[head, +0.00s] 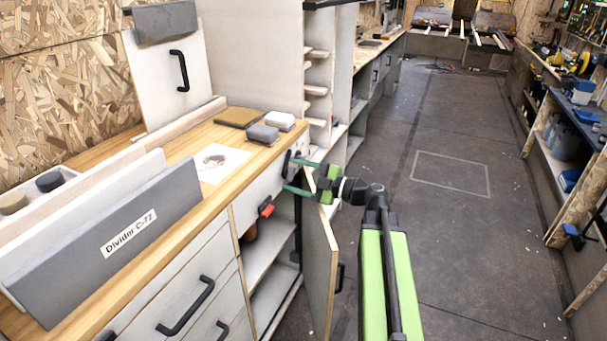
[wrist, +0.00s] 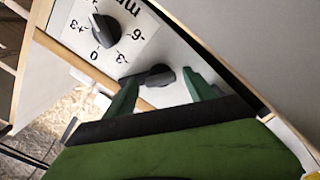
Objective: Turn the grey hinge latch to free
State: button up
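In the wrist view, a dark grey turning piece (wrist: 160,75) sits on the pale panel near its edge. It looks like the grey hinge latch. My gripper (wrist: 159,79) is open, with one green finger on each side of this piece. A gap shows on the right; at the left fingertip I cannot tell whether it touches. In the head view, my gripper (head: 289,174) is at the upper front of the cabinet below the wooden worktop. Its fingers partly hide the dark fittings there.
A dark dial (wrist: 104,31) on a numbered plate is close by in the wrist view. In the head view, a cabinet door (head: 322,262) stands open below my gripper, and a red latch (head: 267,210) is to the left. The floor (head: 450,215) on the right is clear.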

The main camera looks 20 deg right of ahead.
jog(key=v, duration=1.7)
jog(key=shift+d, duration=0.2)
jog(key=shift+s, duration=0.15)
jog(key=shift+c, duration=0.4)
